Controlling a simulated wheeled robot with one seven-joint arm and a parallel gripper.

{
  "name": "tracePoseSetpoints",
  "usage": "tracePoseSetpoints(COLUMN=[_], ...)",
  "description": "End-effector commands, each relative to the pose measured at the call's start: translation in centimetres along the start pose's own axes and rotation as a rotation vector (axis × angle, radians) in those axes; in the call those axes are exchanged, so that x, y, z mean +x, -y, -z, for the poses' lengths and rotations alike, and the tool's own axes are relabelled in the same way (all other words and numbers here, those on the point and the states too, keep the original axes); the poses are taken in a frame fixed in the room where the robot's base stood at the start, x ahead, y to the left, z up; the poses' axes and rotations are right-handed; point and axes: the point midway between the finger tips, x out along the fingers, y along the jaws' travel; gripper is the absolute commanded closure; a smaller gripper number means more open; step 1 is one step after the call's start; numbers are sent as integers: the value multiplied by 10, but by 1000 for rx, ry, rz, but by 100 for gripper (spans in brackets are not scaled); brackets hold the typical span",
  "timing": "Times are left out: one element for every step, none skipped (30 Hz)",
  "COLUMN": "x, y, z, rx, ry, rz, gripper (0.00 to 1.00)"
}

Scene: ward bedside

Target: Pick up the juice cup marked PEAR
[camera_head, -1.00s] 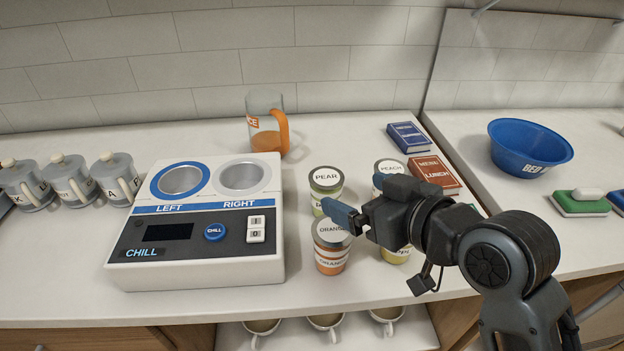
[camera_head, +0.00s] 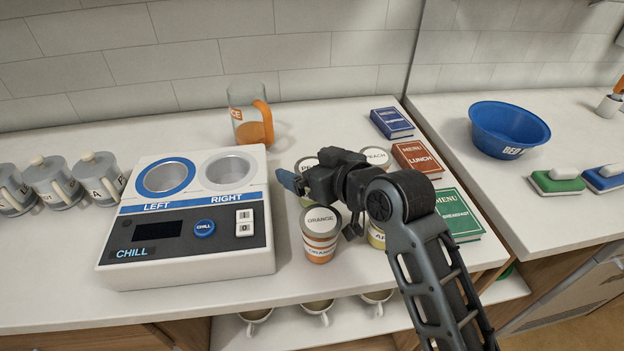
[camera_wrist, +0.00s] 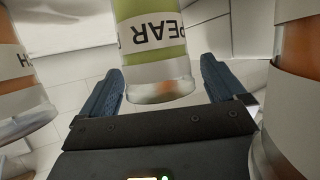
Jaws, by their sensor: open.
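The PEAR juice cup (camera_wrist: 150,45) has a green body and a white label, which reads upside down in the wrist view. It stands between the two blue fingers of my gripper (camera_wrist: 163,88), which are open with a gap on each side of it. The ORANGE cup (camera_head: 320,235) stands just in front of my gripper. The PEACH cup (camera_head: 376,157) stands behind my wrist, and a yellow cup (camera_head: 376,236) is partly hidden by my arm.
The chiller (camera_head: 190,250) with LEFT and RIGHT wells stands left of the cups. A jug (camera_head: 247,115) with an orange handle stands behind. Menu booklets (camera_head: 417,159) lie to the right. In the wrist view, neighbouring cups (camera_wrist: 297,100) flank my gripper closely.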

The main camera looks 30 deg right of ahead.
Motion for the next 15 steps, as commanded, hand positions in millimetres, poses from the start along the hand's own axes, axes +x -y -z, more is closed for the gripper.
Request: tracePoseSetpoints(x=[6, 8, 11, 12, 13, 14, 14, 14, 14, 14, 14, 13, 13, 13, 13], y=[1, 1, 1, 1, 1, 1, 1, 1, 1, 1, 1, 1, 1, 1, 1], z=[1, 1, 0, 0, 0, 0, 0, -1, -1, -1, 0, 0, 0, 0, 0], rx=[0, 0, 0, 0, -1, -1, -1, -1, -1, -1, -1, -1, -1, -1, -1], ry=[0, -1, 0, 0, 0, 0, 0, 0, 0, 0, 0, 0, 0, 0, 0], rz=[1, 1, 1, 1, 1, 1, 1, 1, 0, 0, 0, 0, 0, 0, 0], gripper=[3, 3, 3, 3, 3, 3, 3, 3, 3, 3, 3, 6, 9, 12, 15])
